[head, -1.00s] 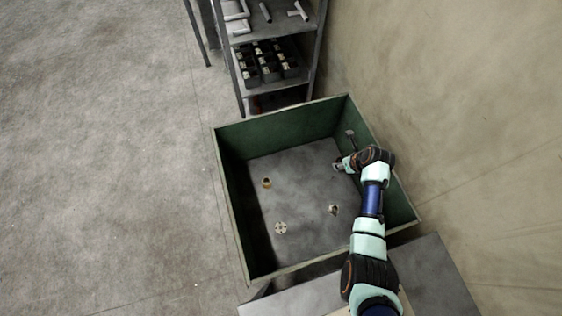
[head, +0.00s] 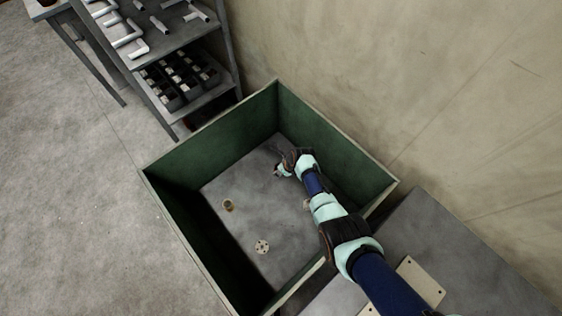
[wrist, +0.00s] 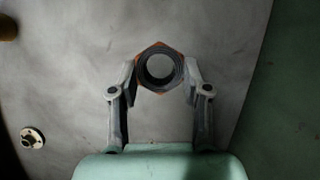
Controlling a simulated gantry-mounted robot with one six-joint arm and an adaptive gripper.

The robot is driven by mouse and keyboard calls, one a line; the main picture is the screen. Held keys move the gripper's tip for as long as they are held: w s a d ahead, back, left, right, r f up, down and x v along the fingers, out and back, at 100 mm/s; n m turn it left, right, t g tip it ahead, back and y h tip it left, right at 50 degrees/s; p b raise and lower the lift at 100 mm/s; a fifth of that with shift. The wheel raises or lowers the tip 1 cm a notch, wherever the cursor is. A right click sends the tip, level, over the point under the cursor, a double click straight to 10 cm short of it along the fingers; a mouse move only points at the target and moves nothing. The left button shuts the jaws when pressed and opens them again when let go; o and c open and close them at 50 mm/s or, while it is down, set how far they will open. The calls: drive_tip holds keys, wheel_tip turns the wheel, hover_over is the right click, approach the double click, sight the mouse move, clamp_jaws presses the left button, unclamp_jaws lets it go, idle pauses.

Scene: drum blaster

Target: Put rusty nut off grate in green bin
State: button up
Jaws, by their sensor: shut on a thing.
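The rusty nut (wrist: 138,70) is a hexagonal ring with orange-brown edges and a dark threaded bore, in the wrist view. My gripper (wrist: 161,76) is shut on it, with one finger at each side. In the head view my gripper (head: 278,171) is inside the large green-walled bin (head: 210,130), low near its back corner; the nut is too small to make out clearly there. The height of the nut above the grey floor is hard to tell. No grate can be identified.
On the bin's floor lie a brass-coloured ring (head: 228,206) and a pale disc with holes (head: 262,247). Another small part (head: 306,204) is half hidden by my arm. A metal shelf (head: 180,70) stands behind the bin, and a wall (head: 420,80) is to the right.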

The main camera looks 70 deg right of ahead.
sight(282, 177)
drive_tip(key=shift+d+f+b, duration=0.1)
drive_tip(key=shift+f+b, duration=1.75)
drive_tip(key=shift+f, duration=0.9)
drive_tip(key=o, duration=1.3)
drive_tip(key=shift+r, duration=0.15)
drive_tip(key=p+v, duration=1)
drive_tip(key=v, duration=0.2)
